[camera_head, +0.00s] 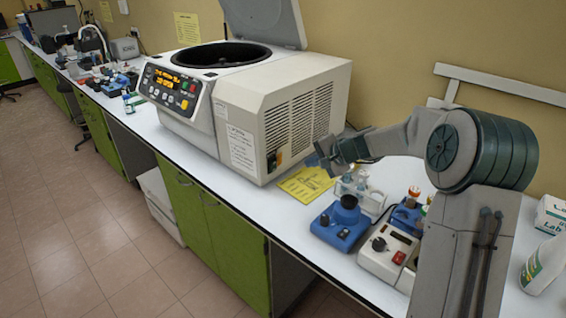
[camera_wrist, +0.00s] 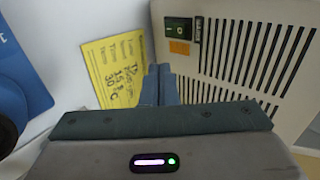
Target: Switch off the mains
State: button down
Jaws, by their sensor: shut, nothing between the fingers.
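The centrifuge (camera_head: 240,90) is a large off-white machine on the bench with its lid up. Its mains switch (camera_head: 272,160) is a small dark rocker low on the vented side panel, near the front corner. In the wrist view the switch (camera_wrist: 179,31) is dark green with I and O marks, above an orange label. I cannot tell which side is pressed. My gripper (camera_head: 322,158) is to the right of the switch, apart from it. In the wrist view my gripper (camera_wrist: 161,72) is shut and empty, with its fingertips below the switch and over the bench.
A yellow note (camera_head: 306,184) lies on the bench beside the machine; it also shows in the wrist view (camera_wrist: 117,72). A blue stirrer (camera_head: 340,224), a white device (camera_head: 388,255) and small glassware stand in front of my arm. A white bottle (camera_head: 543,264) stands at the right.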

jog(key=p, duration=0.4)
send_near(275, 165)
jog(key=d+f+x, duration=0.1)
jog(key=x, duration=0.4)
jog(key=shift+w+a+r+p, duration=0.1)
jog(key=shift+w+a+p, duration=0.05)
jog(key=shift+a+p, duration=0.15)
jog(key=shift+w+a+p, duration=0.15)
jog(key=shift+a, duration=0.25)
